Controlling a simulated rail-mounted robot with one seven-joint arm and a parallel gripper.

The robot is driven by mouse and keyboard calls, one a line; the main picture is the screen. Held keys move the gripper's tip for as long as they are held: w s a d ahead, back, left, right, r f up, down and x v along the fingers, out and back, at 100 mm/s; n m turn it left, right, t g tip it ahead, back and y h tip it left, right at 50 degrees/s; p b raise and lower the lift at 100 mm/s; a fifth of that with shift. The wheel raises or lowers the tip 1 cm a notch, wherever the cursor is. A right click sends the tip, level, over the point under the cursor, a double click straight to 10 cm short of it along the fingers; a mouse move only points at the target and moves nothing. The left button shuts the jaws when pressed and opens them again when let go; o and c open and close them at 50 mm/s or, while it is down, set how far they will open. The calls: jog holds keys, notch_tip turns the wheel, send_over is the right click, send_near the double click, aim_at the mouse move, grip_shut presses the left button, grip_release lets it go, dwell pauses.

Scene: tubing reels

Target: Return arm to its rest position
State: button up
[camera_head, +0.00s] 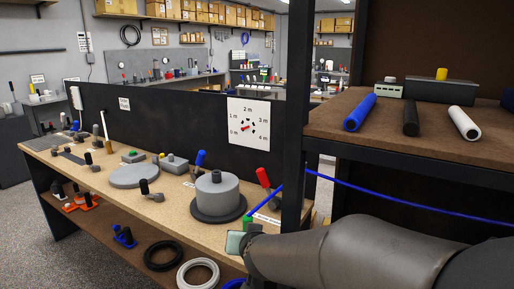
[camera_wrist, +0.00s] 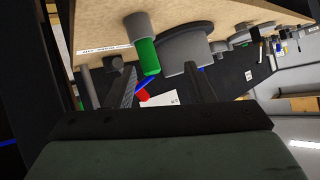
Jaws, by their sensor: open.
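My arm (camera_head: 350,250) reaches in from the lower right in the head view, and its far end (camera_head: 243,243) is just in front of the bench's near edge. The jaws are hard to make out there. In the wrist view, the two dark fingers of my gripper (camera_wrist: 147,85) stand well apart. No object is gripped between them; a green cylinder with a grey end (camera_wrist: 147,57), a red handle (camera_wrist: 143,95) and blue tubing (camera_wrist: 146,82) show beyond the gap. The grey reel (camera_head: 217,193) sits on its dark round base on the bench, beyond my wrist.
A dark post (camera_head: 295,120) and a shelf (camera_head: 400,135) holding blue, black and white rolls stand right above my arm. Blue tubing (camera_head: 420,207) crosses behind my forearm. A red-handled lever (camera_head: 264,180) stands by the reel. Black and white rings (camera_head: 198,274) lie below the bench.

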jog(key=s+d+g+h+p, duration=0.1)
jog(key=s+d+g+p, duration=0.2)
jog(key=s+d+g, duration=0.2)
jog(key=s+d+g+h+p, duration=0.1)
jog(key=s+d+g+p, duration=0.2)
jog(key=s+d, duration=0.8)
jog(key=s+g, duration=0.2)
jog(key=s, duration=0.7)
jog(key=shift+d+h, duration=0.15)
jog(key=shift+h, duration=0.15)
jog(key=shift+f, duration=0.1)
